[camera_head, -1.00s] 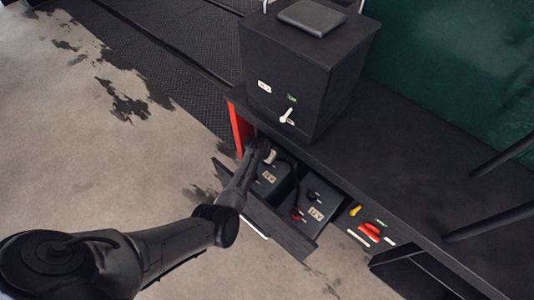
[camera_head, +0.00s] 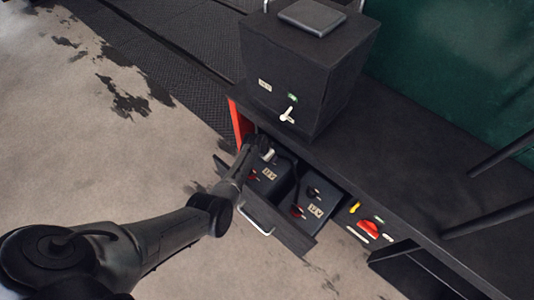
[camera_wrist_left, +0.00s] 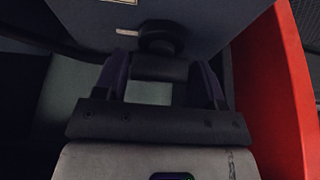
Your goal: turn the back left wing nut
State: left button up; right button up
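Two dark battery boxes sit side by side in the pulled-out drawer (camera_head: 280,228) in the head view, a left one (camera_head: 268,187) and a right one (camera_head: 322,205). My left gripper (camera_head: 262,153) is at the back of the left box. A pale grey piece shows beside its tip. My right gripper is out of view.
A red panel (camera_head: 240,123) stands close to the left gripper and fills the right side of the left wrist view (camera_wrist_left: 275,90). A large black box (camera_head: 300,75) with a white lever (camera_head: 287,115) stands above the drawer. A red handle (camera_head: 369,229) is to the right.

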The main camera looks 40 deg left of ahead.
pick_arm(q)
jog(key=shift+o, duration=1.4)
jog(key=shift+r, duration=0.1)
jog(key=p+v, duration=0.5)
jog(key=v, duration=0.8)
jog(key=shift+s+r+p, duration=0.2)
jog(key=shift+r+p, duration=0.05)
jog(key=shift+p, duration=0.15)
jog(key=shift+r, duration=0.1)
